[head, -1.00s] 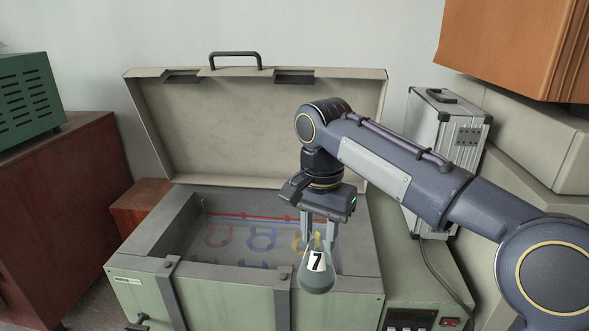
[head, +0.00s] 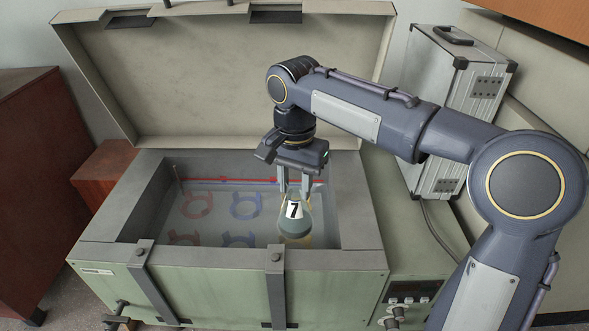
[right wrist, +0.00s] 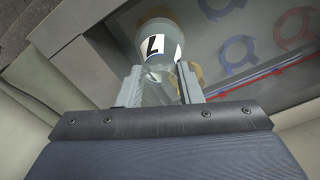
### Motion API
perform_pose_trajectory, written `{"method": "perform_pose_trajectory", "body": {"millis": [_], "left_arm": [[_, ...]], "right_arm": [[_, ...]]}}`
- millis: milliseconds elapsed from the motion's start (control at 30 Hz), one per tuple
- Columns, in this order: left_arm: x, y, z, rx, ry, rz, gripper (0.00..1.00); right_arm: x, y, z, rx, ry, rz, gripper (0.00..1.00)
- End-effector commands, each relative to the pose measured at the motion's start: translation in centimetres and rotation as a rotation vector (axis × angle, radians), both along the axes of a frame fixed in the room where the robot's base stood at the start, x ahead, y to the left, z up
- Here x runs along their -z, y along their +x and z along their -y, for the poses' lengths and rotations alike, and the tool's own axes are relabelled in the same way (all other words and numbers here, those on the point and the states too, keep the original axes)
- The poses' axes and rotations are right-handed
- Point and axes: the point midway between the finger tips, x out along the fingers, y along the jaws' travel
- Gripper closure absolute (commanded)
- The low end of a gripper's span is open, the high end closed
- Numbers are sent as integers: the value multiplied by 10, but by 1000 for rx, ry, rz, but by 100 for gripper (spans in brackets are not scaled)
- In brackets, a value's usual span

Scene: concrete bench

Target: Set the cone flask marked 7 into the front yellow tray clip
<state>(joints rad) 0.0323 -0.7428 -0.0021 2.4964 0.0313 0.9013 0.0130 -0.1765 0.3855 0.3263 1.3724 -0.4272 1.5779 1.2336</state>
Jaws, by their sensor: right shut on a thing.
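The cone flask marked 7 (head: 293,226) is clear grey glass with a white label. It hangs upright, neck up, between the fingers of my right gripper (head: 299,190). In the right wrist view the flask (right wrist: 158,22) sits just beyond the fingertips (right wrist: 160,82). It is over the right part of the sunken bath. The front yellow tray clip (head: 318,241) is mostly hidden behind and below the flask; I cannot tell whether they touch. Part of a yellow clip (right wrist: 198,74) also shows in the right wrist view. My left gripper is out of view.
The bath's grey rim (head: 350,205) surrounds the tray. Red clips (head: 196,205) and blue clips (head: 246,206) lie left of the flask. A red rail (head: 225,179) runs along the back. The open lid (head: 225,75) stands behind; a metal case (head: 460,110) stands right.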

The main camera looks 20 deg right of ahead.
Motion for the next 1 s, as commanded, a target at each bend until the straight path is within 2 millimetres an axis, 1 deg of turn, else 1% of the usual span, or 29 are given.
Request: {"method": "perform_pose_trajectory", "body": {"millis": [33, 300, 400, 700, 1000], "left_arm": [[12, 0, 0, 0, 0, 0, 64], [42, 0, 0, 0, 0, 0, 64], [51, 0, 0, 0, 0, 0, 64], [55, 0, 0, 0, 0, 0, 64], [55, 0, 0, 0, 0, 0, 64]], "right_arm": [[12, 0, 0, -1, 1, 1, 100], [44, 0, 0, 0, 1, 2, 100], [53, 0, 0, -1, 1, 2, 100], [64, 0, -1, -2, 1, 2, 100], [64, 0, -1, -1, 1, 2, 100]]}}
